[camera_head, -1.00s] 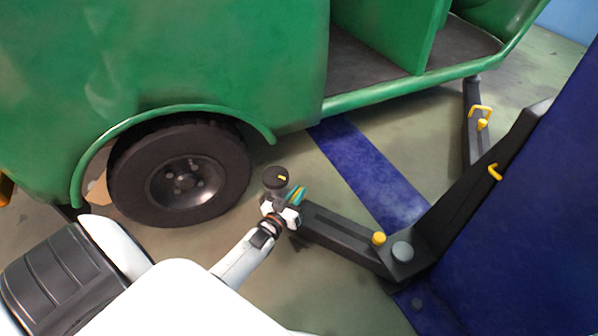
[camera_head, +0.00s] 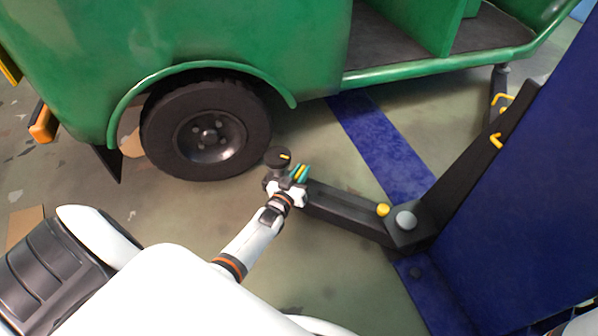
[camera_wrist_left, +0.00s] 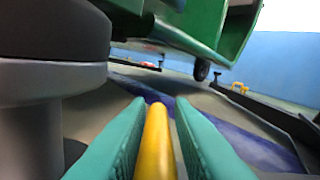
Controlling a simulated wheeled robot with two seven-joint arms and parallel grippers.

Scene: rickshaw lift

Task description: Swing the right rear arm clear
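The dark lift arm (camera_head: 345,213) reaches out low from the blue post (camera_head: 530,215), through a joint with a grey round cap (camera_head: 405,220) and a yellow knob (camera_head: 383,210). A round black pad (camera_head: 277,158) stands at its free end, just in front of the green rickshaw's rear wheel (camera_head: 207,133). My left gripper (camera_head: 299,174) is at that end, beside the pad. In the left wrist view its teal fingers are closed along both sides of a yellow handle (camera_wrist_left: 155,145), and the pad (camera_wrist_left: 50,40) fills the left. My right gripper is not in view.
The green rickshaw body (camera_head: 230,40) hangs over the wheel at the back. A second lift arm (camera_head: 497,95) reaches under it at far right. A blue floor stripe (camera_head: 385,155) runs beneath the lift. The floor between wheel and near arm is open.

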